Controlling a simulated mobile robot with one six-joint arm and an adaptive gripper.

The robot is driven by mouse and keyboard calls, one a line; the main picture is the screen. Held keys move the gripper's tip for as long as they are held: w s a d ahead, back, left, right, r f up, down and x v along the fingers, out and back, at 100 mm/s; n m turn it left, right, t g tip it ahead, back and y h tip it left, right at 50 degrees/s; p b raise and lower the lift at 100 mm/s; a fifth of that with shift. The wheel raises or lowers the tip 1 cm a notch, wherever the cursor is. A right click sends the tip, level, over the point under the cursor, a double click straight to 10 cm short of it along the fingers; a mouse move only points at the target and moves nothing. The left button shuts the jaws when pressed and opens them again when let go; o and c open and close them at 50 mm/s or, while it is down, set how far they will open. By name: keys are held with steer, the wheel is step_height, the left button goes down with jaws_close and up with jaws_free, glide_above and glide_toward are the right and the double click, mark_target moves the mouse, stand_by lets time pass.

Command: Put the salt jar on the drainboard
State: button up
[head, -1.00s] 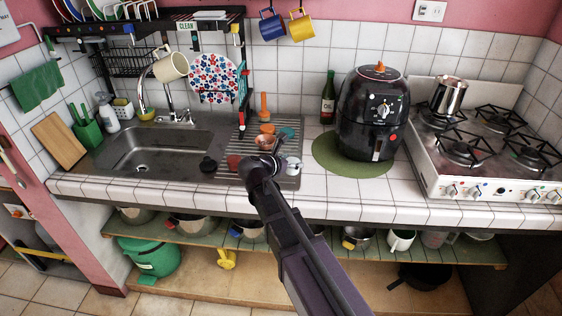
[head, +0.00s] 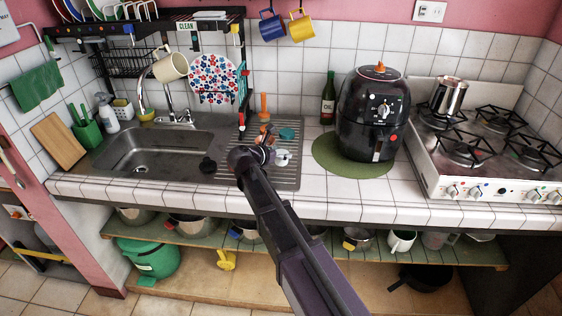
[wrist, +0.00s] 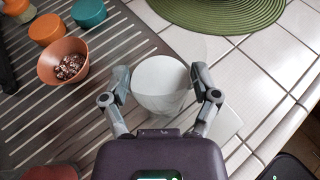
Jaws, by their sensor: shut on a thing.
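The salt jar (wrist: 162,88) looks like a white, rounded vessel with a faint clear part around it. My gripper (wrist: 165,88) is shut on it, one finger on each side. It also shows in the head view as a small pale shape (head: 283,158) just right of my wrist. The drainboard (head: 290,178) is the ribbed steel surface right of the sink. In the wrist view the jar is over the right part of the drainboard (wrist: 108,120). Its underside is hidden, so I cannot tell whether it touches the steel.
A terracotta bowl of dark bits (wrist: 63,62), orange jars (wrist: 46,29) and a teal jar (wrist: 88,12) stand left of the held jar. A black round thing (head: 208,165) is near the sink (head: 150,150). The air fryer (head: 372,115) stands on a green mat (head: 330,160).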

mark_target(281, 161)
steer(key=shift+f+b, duration=1.5)
steer(key=shift+f, duration=0.25)
steer(key=shift+f, duration=0.1)
steer(key=o, duration=1.1)
steer(key=shift+s+a+r, duration=0.1)
steer(key=shift+s+r, duration=0.1)
steer(key=shift+r, duration=0.05)
steer(key=p+v, duration=0.4)
steer(key=v, duration=0.7)
steer(key=shift+s+a+r+p, duration=0.1)
steer(key=shift+s+a+p, duration=0.1)
steer(key=shift+p, duration=0.1)
